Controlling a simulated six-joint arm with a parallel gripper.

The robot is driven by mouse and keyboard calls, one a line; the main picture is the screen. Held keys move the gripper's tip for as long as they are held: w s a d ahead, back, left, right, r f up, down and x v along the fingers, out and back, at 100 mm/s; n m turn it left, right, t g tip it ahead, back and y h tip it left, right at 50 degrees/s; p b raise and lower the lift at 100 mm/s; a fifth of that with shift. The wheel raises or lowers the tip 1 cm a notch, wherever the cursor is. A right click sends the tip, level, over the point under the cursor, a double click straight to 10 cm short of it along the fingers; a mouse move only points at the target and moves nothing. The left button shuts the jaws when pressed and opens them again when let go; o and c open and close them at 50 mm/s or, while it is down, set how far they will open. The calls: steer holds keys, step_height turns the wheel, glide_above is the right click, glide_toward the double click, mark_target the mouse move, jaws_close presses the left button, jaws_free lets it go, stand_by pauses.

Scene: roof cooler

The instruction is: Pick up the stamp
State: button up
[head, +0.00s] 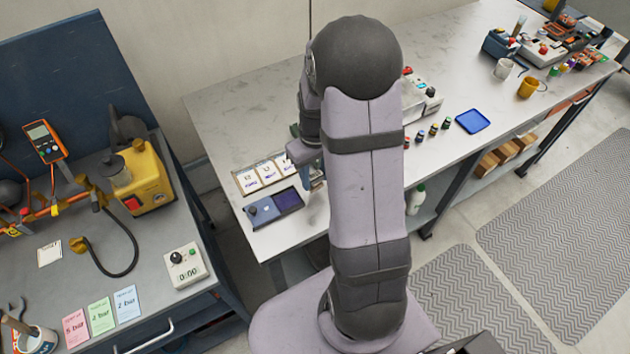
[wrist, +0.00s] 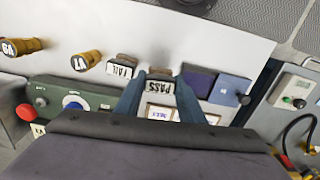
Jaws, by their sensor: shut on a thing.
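In the wrist view, my gripper (wrist: 160,78) is shut on a stamp marked PASS (wrist: 159,85), with one blue-grey finger on each side of it. The stamp has a dark top and a pale label. I cannot tell whether its base touches the table. A second stamp, marked FAIL (wrist: 121,70), stands just left of my gripper, apart from the fingers. In the head view, my arm hides the held stamp and most of my gripper.
A dark purple ink pad (head: 288,200) with a blue lid (head: 262,211) lies beside a tray of cards (head: 241,182). The white tabletop (head: 240,110) behind is clear.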

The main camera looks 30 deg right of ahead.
mark_target(315, 175)
step_height(315, 175, up, 7)
steer(key=shift+b, duration=0.65)
stand_by(0.7)
steer(key=shift+w+a+r+p, duration=0.1)
steer(key=shift+a+r+p, duration=0.2)
steer(key=shift+p, duration=0.05)
steer(key=w+a+f+p, duration=0.1)
steer(key=a+f+p, duration=0.2)
steer(key=a+p, duration=0.2)
steer(key=shift+a+f+m, duration=0.2)
steer(key=shift+a+m, duration=0.2)
steer(key=shift+a, duration=0.8)
